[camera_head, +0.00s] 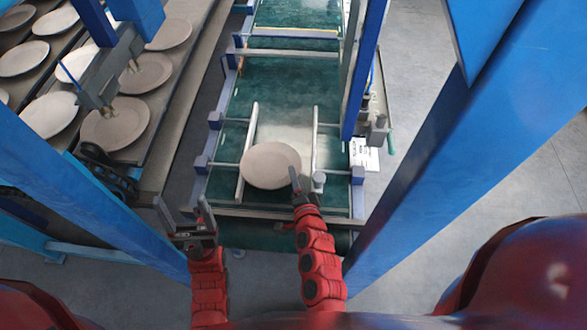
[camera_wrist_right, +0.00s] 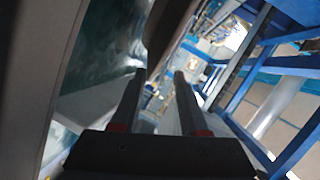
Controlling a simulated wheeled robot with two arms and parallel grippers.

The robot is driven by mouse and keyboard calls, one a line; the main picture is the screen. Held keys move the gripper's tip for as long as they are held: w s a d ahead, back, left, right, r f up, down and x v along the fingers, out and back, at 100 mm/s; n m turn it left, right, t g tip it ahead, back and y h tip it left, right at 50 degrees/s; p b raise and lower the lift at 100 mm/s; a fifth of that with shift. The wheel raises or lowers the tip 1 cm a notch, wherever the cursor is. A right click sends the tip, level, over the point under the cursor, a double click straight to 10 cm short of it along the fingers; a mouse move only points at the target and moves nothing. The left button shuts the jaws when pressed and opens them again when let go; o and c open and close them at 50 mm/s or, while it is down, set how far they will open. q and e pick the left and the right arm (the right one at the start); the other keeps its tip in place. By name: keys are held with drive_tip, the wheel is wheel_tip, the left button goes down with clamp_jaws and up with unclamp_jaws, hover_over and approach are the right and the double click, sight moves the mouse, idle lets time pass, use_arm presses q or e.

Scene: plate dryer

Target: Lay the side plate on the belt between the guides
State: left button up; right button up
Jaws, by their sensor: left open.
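The side plate (camera_head: 270,165), pale and round, is over the green belt (camera_head: 285,85) between the two guides. Its left edge overlaps the left guide (camera_head: 250,130) in the picture, and the right guide (camera_head: 315,140) is clear of it. I cannot tell whether it lies flat on the belt. My right gripper (camera_head: 295,180) is at the plate's near right edge. My left gripper (camera_head: 203,222) is open and empty at the belt's near left corner.
Racks with several plates (camera_head: 115,122) stand at the left. Blue frame beams (camera_head: 470,140) cross on the right, and another beam (camera_head: 80,190) crosses on the left. The belt beyond the plate is clear.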

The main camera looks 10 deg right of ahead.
drive_tip(key=p+v, duration=0.1)
drive_tip(key=v, duration=0.7)
drive_tip(key=shift+p, duration=0.3)
drive_tip(key=shift+s+r, duration=0.1)
drive_tip(key=shift+s, duration=0.05)
